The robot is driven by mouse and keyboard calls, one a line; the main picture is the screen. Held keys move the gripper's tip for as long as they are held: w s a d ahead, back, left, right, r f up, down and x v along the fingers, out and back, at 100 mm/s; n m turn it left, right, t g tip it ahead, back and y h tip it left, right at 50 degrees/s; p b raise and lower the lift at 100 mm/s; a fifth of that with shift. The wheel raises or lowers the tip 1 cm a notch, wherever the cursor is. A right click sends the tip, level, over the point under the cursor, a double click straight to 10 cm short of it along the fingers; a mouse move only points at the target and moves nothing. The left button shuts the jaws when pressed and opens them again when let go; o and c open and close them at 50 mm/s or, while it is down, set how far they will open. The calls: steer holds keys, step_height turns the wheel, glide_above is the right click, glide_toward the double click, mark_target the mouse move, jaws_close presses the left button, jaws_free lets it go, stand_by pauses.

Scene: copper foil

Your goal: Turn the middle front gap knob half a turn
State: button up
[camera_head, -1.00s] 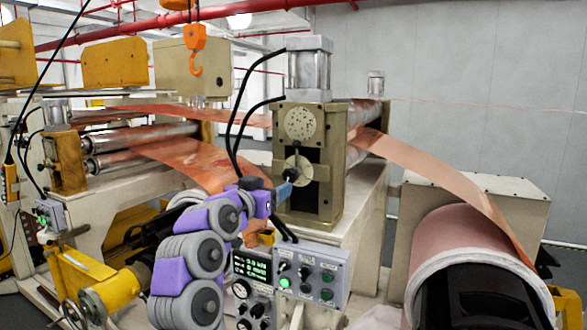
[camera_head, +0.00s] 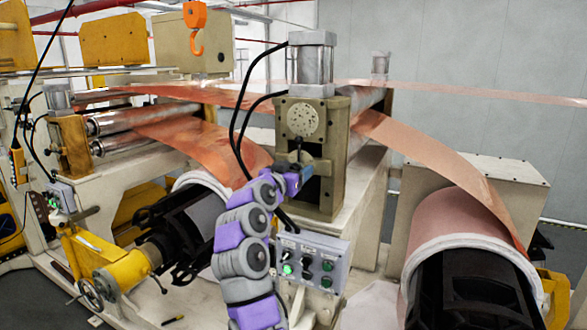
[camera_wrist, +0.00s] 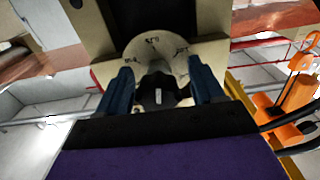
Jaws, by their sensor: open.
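The gap knob (camera_wrist: 157,92) is a small black knob with a pale pointer mark. In the head view my gripper (camera_head: 306,173) is at the front of the beige roller stand (camera_head: 325,195), partly covering the dial. A larger speckled disc (camera_head: 302,119) is above it.
Black hoses (camera_head: 240,110) hang left of the stand. Copper foil (camera_head: 430,155) runs down to a large roll (camera_head: 460,220) on the right. An orange hook (camera_head: 196,40) hangs behind.

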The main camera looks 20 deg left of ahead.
steer(key=shift+w, duration=0.15)
steer(key=shift+c, duration=0.2)
steer(key=c, duration=1)
steer(key=shift+f+b, duration=0.2)
steer(key=shift+b, duration=0.3)
steer(key=shift+n+b, duration=1)
